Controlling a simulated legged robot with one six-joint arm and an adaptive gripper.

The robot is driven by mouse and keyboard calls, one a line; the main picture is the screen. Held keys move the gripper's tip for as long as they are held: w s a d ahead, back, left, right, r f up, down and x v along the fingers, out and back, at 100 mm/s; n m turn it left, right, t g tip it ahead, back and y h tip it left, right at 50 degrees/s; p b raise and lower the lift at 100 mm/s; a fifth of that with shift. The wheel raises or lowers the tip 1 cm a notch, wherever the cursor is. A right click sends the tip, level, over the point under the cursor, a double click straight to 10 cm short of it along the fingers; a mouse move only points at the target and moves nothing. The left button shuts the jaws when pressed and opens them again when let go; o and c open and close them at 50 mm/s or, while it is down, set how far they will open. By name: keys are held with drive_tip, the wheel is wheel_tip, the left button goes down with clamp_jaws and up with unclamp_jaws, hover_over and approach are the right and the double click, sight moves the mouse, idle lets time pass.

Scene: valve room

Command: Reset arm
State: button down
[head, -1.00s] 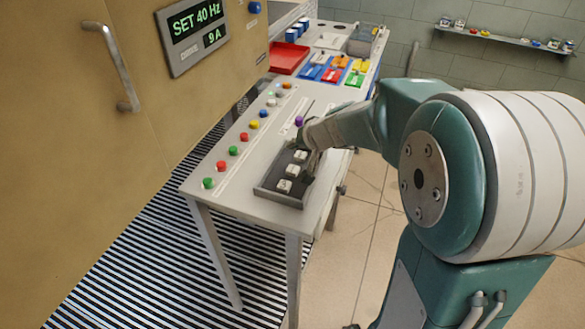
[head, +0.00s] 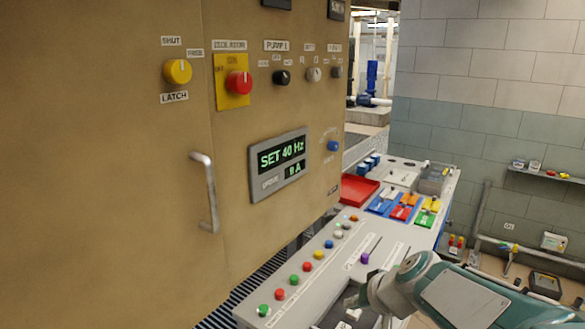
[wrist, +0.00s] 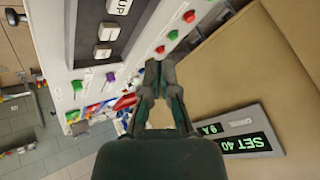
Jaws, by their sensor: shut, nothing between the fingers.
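My gripper (wrist: 158,66) is shut and empty in the wrist view, its two dark fingertips together in front of the console's row of coloured buttons. No contact with a button can be made out. In the head view my arm (head: 450,290) reaches in from the lower right over the desk-like console (head: 290,313). Its end is low in the picture, over the console's front right part, and the fingers are hard to make out there. The dark panel with white rocker switches (wrist: 108,32) shows at the top of the wrist view; in the head view it is mostly cut off.
The tan cabinet (head: 120,250) with its vertical handle (head: 207,190) stands left of the console. Its display (head: 280,165) reads SET 40 Hz. A red tray (head: 357,190) and coloured switch blocks (head: 403,205) lie farther back. A wall shelf (head: 548,173) is at right.

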drive_tip(key=s+d+r+h, duration=0.1)
drive_tip(key=s+h, duration=0.1)
drive_tip(key=s, duration=0.7)
drive_tip(key=s+d+r+n+g+h, duration=0.1)
drive_tip(key=s+d+h, duration=0.1)
drive_tip(key=s, duration=0.7)
